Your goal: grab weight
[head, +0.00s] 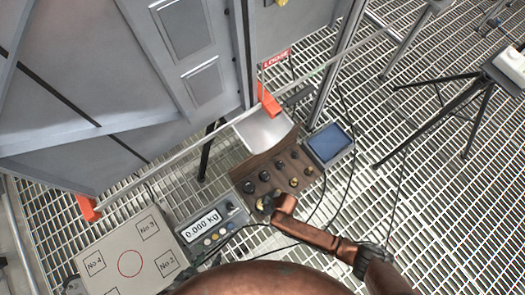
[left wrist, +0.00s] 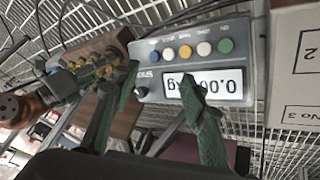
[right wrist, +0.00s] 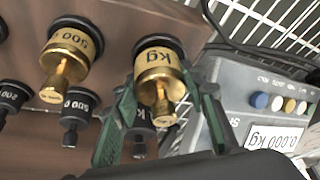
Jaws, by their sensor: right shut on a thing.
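Brass and black weights sit in a brown wooden holder (head: 236,172). My right gripper (head: 266,203) is at the holder's near edge. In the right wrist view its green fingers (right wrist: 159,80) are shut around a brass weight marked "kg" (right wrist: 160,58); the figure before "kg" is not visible. The weight appears upright at its place in the holder; I cannot tell whether it is lifted. In the left wrist view my left gripper (left wrist: 162,80) is open and empty, in front of the scale display.
The scale display (head: 201,229) reads 0.000 kg. The scale plate (head: 98,254) with numbered squares and a red circle is bare, at left. A blue-screened device (head: 329,143) lies beyond the holder. A grey cabinet (head: 110,75), cables and a tripod (head: 440,120) stand around on the grating.

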